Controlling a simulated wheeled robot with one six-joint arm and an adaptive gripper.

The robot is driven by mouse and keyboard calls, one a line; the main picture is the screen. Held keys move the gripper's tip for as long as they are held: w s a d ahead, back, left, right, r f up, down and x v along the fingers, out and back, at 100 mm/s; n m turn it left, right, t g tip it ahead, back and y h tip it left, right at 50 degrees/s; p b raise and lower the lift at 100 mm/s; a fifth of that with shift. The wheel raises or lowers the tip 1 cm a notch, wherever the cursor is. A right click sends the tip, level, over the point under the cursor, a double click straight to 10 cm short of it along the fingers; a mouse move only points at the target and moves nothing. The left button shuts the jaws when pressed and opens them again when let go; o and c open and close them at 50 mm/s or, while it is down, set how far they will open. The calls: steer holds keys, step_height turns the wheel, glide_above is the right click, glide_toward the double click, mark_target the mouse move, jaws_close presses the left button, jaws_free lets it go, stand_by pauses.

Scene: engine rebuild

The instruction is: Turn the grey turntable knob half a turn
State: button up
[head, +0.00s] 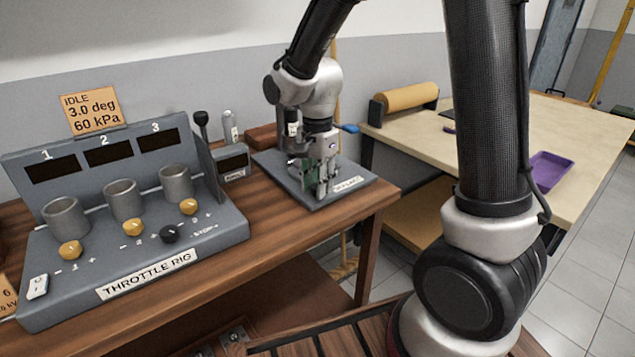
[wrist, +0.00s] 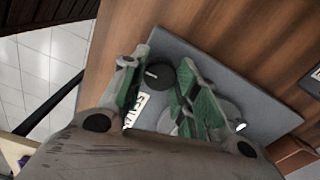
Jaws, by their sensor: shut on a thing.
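The turntable knob is a dark grey round knob (wrist: 160,75) with a white pointer mark. It stands on a flat grey plate (wrist: 265,95), with a white lettered label beside it. In the wrist view it sits between the green-padded fingers of my gripper (wrist: 160,88), which is shut on it. In the head view my gripper (head: 322,185) points down at the grey plate (head: 365,188) at the right end of the wooden bench, and its fingers hide the knob. A pale round disc (wrist: 232,112) shows partly behind the right finger in the wrist view.
The throttle rig (head: 145,288) stands left on the bench, with several cups and knobs. An orange sign (head: 92,110) above it reads IDLE, 3.0 deg, 60 kPa. A small box (head: 233,162) stands between rig and plate. A pale table (head: 500,150) with a purple tray (head: 553,171) is right.

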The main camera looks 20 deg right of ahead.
steer(key=o, duration=1)
steer(key=shift+o, duration=0.2)
step_height(320, 180, up, 12)
